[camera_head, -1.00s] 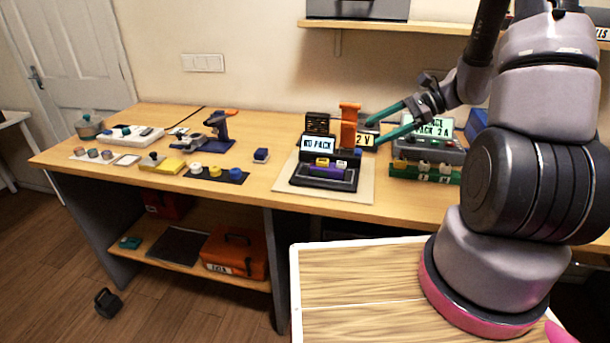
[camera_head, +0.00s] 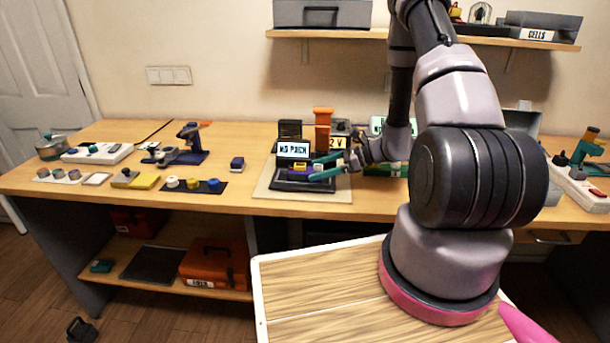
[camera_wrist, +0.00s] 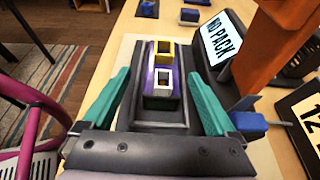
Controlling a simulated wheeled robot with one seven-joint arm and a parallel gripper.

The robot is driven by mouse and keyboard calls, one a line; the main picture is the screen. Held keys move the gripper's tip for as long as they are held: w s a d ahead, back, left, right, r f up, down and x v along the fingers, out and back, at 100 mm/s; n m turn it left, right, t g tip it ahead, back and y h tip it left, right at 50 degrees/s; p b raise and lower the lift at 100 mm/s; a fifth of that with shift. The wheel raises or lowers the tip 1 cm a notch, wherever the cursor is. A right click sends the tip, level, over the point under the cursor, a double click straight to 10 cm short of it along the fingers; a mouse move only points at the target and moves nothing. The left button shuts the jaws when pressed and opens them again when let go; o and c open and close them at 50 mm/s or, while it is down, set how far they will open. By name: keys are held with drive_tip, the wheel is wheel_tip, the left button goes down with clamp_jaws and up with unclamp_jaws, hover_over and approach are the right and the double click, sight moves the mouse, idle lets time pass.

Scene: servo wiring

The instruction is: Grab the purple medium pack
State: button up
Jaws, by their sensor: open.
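The purple pack (camera_wrist: 151,78) lies in the dark tray (camera_wrist: 183,118) of the tester whose screen (camera_wrist: 222,40) reads "NO PACK". It has a yellow and a white square socket piece on top. In the head view the pack (camera_head: 298,169) is partly hidden by my fingers. My gripper (camera_head: 314,168) is open, coming from the right. In the wrist view my gripper (camera_wrist: 158,76) has one green finger on each side of the tray, with the pack between them and apart from both.
An orange upright part (camera_head: 323,131) stands behind the tray, close to my gripper, beside a "12 V" label (camera_wrist: 311,118). A small blue block (camera_head: 237,163) sits left of the tester.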

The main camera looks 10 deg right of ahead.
sight(314, 168)
drive_tip(key=x, duration=0.4)
drive_tip(key=shift+w+a+r, duration=0.1)
drive_tip(key=shift+w+a, duration=0.15)
drive_tip(key=shift+c, duration=0.3)
clamp_jaws()
